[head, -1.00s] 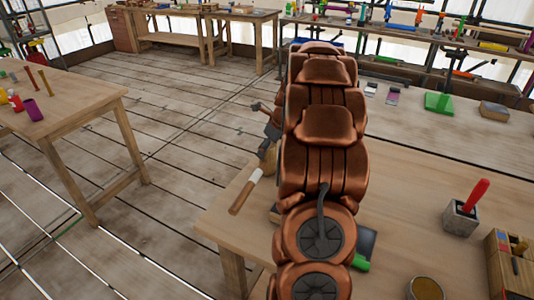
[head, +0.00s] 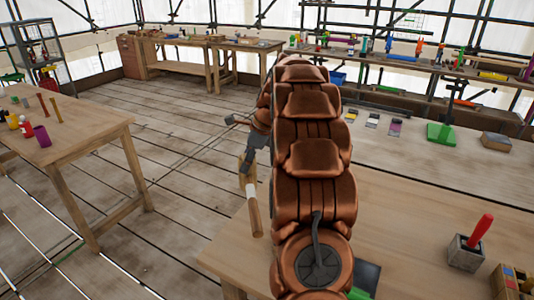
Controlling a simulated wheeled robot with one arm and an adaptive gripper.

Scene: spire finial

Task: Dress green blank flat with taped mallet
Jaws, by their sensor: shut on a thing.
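My gripper (head: 249,163) is left of my copper-coloured arm, above the near workbench's left edge. It is shut on the mallet, whose handle (head: 254,214) hangs down with white tape (head: 251,190) near its top. The mallet's upper part is partly hidden by the gripper. A green piece (head: 358,294) shows at the bottom edge beside a dark flat block (head: 367,274), mostly hidden by my arm. A green flat plate (head: 440,134) lies farther back on the bench. I cannot tell for certain which green thing is the blank.
The near workbench (head: 420,215) has a grey holder (head: 466,252) with a red-handled tool, a wooden organiser (head: 508,282) and a tan block (head: 496,140). A side table (head: 85,130) with bottles stands left. Open plank floor lies between them.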

